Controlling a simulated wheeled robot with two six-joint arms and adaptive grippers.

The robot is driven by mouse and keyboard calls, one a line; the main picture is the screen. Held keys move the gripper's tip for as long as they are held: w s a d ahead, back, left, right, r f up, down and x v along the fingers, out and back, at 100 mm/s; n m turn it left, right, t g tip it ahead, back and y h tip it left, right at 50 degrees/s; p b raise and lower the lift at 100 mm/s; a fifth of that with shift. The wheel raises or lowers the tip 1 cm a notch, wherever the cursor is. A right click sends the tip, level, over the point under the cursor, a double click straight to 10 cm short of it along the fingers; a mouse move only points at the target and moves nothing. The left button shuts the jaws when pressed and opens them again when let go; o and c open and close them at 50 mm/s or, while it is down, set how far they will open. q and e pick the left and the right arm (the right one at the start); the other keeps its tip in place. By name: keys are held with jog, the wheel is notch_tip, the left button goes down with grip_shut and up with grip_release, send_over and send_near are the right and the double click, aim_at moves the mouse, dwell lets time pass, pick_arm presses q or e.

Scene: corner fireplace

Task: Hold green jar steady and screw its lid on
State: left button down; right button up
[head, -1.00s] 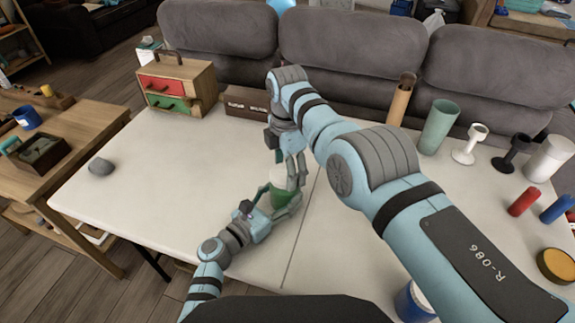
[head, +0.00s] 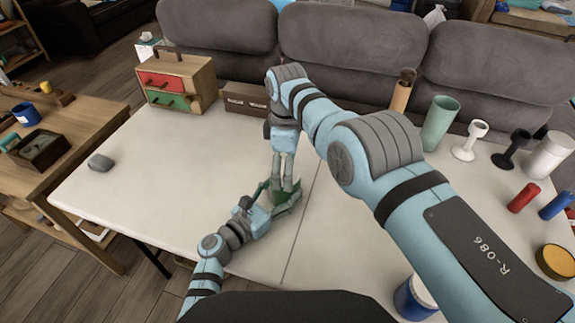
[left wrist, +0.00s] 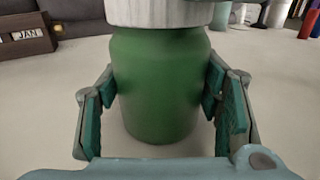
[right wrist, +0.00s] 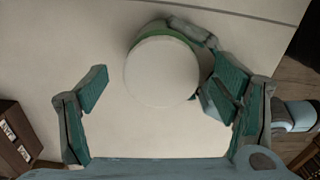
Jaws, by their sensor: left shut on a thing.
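The green jar (left wrist: 155,90) stands upright on the table, between the fingers of my left gripper (head: 278,200), which is shut on it. The white ridged lid (left wrist: 158,12) sits on the jar's top; I cannot tell how tightly. In the right wrist view the lid (right wrist: 162,72) shows from above as a plain disc, with a sliver of green jar (right wrist: 178,32) behind it. My right gripper (right wrist: 160,80) is open above the lid, its left finger clearly apart from it. In the head view my right gripper's fingers hide most of the lid.
A small drawer chest (head: 175,84) and a dark block calendar (head: 246,97) stand at the back. Several cups and cylinders, including a pale green cup (head: 440,124), stand right. A grey stone (head: 100,162) lies left.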

jog(key=shift+r, duration=2.25)
jog(key=shift+c, duration=0.3)
jog(key=shift+w+a+r, duration=0.1)
jog(key=shift+w+r, duration=0.05)
jog(key=shift+r, duration=0.15)
jog(key=r+n, duration=0.1)
jog(key=n, duration=0.1)
jog(key=r+n, duration=0.1)
jog(key=n, duration=0.1)
jog(key=shift+a+r, duration=0.1)
jog(key=shift+a, duration=0.1)
jog(key=n, duration=0.3)
jog(key=shift+s+r+n, duration=0.2)
jog(key=shift+n, duration=0.2)
jog(key=shift+f, duration=0.1)
